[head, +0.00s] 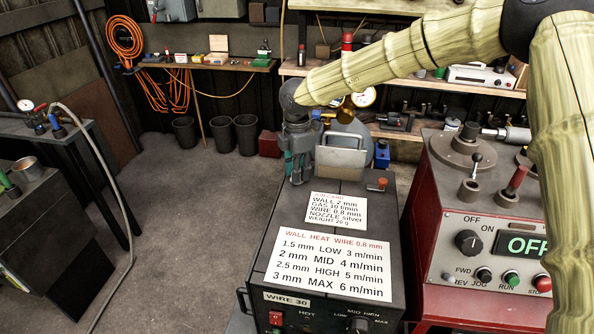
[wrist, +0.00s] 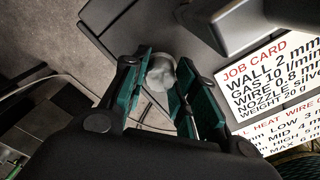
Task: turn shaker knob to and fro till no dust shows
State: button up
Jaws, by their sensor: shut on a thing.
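A grey round knob (wrist: 161,74), which I take to be the shaker knob, sits between the teal finger pads of my gripper (wrist: 158,85) in the wrist view. The fingers are closed on its sides. In the head view my gripper (head: 298,170) points down at the far left corner of the dark machine top, and it hides the knob there. No dust can be made out in either view.
The dark welding machine (head: 262,262) carries a job card (head: 337,210) and a wire chart (head: 330,264). A grey upright plate (head: 341,160) stands right beside my gripper. The red lathe cabinet (head: 480,260) is at right. Open floor (head: 190,230) lies left.

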jog(key=shift+d, duration=0.1)
jog(key=o, duration=1.1)
jog(key=shift+c, duration=0.2)
notch_tip(320, 180, up, 12)
jog(key=shift+d+f, duration=0.1)
